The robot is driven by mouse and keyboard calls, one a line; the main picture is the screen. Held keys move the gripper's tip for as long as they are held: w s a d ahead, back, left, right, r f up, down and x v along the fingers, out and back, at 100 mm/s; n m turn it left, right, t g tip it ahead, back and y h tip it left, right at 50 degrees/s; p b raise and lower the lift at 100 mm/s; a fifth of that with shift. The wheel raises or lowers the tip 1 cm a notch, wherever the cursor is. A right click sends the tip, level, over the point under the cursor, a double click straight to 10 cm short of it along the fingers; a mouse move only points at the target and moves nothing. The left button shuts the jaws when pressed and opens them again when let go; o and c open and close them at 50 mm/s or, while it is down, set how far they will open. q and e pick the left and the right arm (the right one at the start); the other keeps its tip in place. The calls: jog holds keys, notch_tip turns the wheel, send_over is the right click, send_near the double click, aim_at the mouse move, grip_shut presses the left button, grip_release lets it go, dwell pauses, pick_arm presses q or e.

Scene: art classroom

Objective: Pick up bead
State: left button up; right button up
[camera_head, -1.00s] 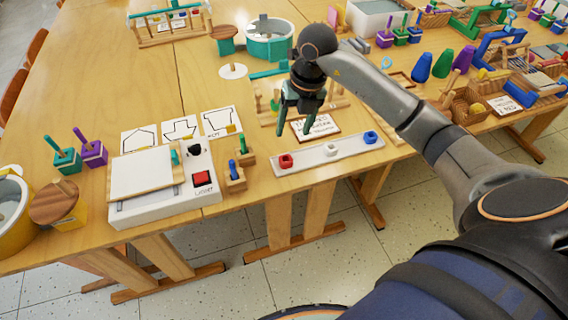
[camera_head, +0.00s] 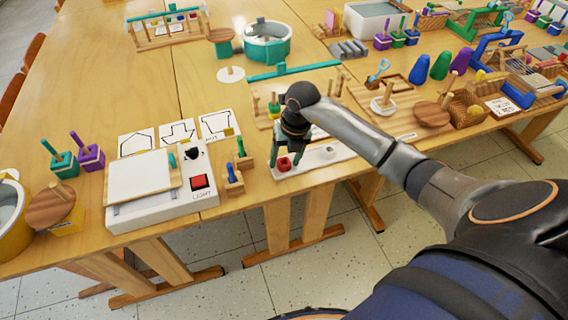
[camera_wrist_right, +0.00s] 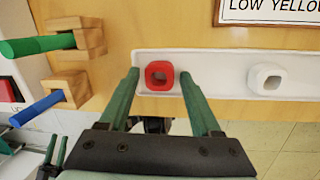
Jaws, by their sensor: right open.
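A red bead (camera_head: 284,163) with a square hole sits at the left end of a long white tray (camera_head: 345,150). A white bead (camera_head: 327,152) sits farther right on the tray; it also shows in the wrist view (camera_wrist_right: 266,79). The blue bead seen earlier is hidden behind my right arm. My right gripper (camera_head: 288,158) is open and points down at the red bead. In the wrist view the red bead (camera_wrist_right: 159,76) appears between the two green fingertips, with a gap on each side.
A white light box (camera_head: 160,190) with a red switch stands to the left. Two wooden blocks with a blue peg (camera_head: 232,176) and a green peg (camera_head: 242,150) are close to the tray's left end. The table's front edge runs just below the tray.

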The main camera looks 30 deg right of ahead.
grip_shut()
dwell(0.4)
jog(key=shift+r, duration=0.5)
notch_tip(320, 180, up, 2)
jog(key=shift+r, duration=0.25)
jog(key=s+r, duration=0.9)
jog(key=s, duration=0.5)
jog(key=shift+r, duration=0.3)
